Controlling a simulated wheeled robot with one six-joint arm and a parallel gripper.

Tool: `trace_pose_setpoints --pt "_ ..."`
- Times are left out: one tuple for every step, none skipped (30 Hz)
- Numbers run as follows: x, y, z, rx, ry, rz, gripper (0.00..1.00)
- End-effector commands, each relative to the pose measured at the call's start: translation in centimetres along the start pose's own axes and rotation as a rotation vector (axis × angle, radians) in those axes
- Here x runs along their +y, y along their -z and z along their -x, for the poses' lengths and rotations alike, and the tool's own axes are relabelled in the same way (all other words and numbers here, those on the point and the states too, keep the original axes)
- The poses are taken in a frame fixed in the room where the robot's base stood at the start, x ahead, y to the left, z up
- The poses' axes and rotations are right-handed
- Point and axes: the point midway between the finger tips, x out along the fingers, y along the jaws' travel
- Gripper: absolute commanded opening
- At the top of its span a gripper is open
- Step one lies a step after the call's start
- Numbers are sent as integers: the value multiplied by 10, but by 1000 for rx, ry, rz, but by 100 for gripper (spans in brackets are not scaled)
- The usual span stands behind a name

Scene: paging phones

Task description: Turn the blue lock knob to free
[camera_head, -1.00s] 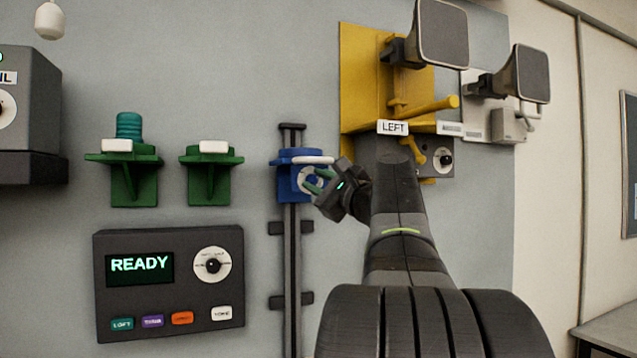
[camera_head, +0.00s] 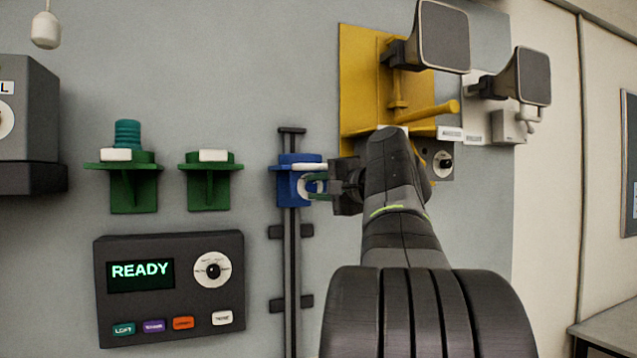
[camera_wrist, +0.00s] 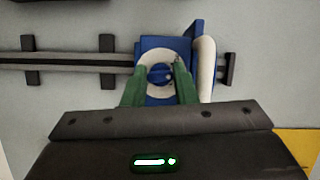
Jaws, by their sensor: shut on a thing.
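The blue lock block (camera_head: 287,187) rides on a dark vertical rail on the wall, with a white bar along its top. Its knob (camera_wrist: 161,75) sits in a white ring dial (camera_wrist: 143,72) on the block's front, seen in the wrist view. My gripper (camera_head: 313,186) reaches it from the right, and its green fingers (camera_wrist: 160,82) are shut on the knob, one on each side. Any marks on the dial are too small or covered to read.
Below left is a dark panel (camera_head: 110,300) reading READY, with a dial and several coloured buttons. Two green brackets (camera_head: 208,188) stand left of the rail. A yellow plate (camera_head: 360,85) with a lever and grey horns (camera_head: 443,37) is above right, close to my arm.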

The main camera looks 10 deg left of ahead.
Motion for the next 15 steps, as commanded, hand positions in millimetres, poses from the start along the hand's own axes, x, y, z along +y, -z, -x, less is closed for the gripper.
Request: trace_pose_setpoints --pt "-3 0 0 -2 -18 41 3" --pt "-3 0 0 -2 -29 68 3" --pt "-3 0 -1 -2 -43 103 3" --pt "-3 0 -1 -2 -54 129 3" --pt "-3 0 -1 -2 -64 156 3" --pt "-3 0 0 -2 -79 190 3" --pt "-3 0 0 -2 -90 216 3" --pt "-3 -1 0 -2 -100 241 3" --pt "-3 -1 0 -2 -114 274 3" --pt "-3 -1 -1 -2 -124 299 3" --pt "-3 -1 -1 -3 -133 322 3" --pt "-3 -1 -1 -3 -146 352 3" --pt "-3 -1 -1 -2 -155 374 3" --pt "-3 -1 0 -2 -164 396 3" --pt "-3 -1 0 -2 -175 422 3"
